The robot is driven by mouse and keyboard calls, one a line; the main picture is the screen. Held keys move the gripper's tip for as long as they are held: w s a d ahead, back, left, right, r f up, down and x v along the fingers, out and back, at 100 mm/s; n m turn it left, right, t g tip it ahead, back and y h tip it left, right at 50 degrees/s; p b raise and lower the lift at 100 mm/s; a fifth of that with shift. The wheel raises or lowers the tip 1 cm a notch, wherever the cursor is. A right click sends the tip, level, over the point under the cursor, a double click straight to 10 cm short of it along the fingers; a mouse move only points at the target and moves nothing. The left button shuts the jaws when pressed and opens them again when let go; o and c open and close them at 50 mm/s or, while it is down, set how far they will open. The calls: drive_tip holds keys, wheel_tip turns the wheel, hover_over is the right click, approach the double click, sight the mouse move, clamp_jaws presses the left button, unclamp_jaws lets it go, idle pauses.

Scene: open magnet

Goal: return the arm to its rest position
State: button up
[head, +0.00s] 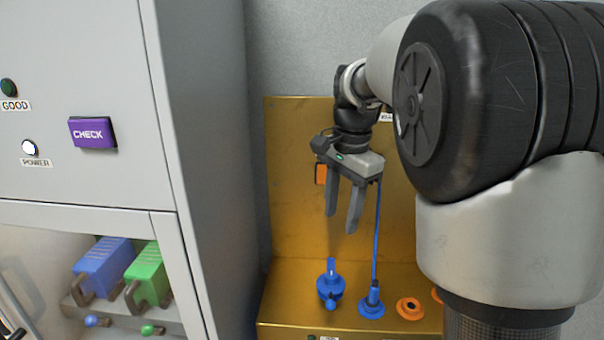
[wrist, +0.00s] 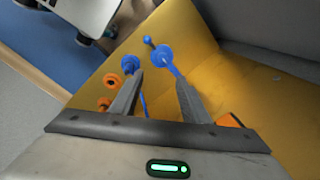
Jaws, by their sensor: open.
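My gripper (head: 343,224) hangs with its fingers pointing down, in front of the gold panel and above its ledge. The fingers are apart with nothing between them. In the wrist view my gripper (wrist: 158,82) also shows open, with blue parts beyond the fingertips. My arm reaches in from the right of the head view and hides part of the panel.
A gold stand (head: 290,190) carries a blue plug-like part (head: 330,286), a blue socket with a blue cord (head: 371,303) and an orange ring (head: 410,308). A grey cabinet (head: 200,130) stands left, with a purple CHECK button (head: 92,133), a blue block (head: 102,266) and a green block (head: 146,271).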

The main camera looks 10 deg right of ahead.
drive_tip(key=s+n+t, duration=0.4)
drive_tip(key=s+n, duration=0.8)
drive_tip(key=s, duration=1.1)
drive_tip(key=shift+a+t, duration=0.3)
drive_tip(key=shift+r, duration=0.1)
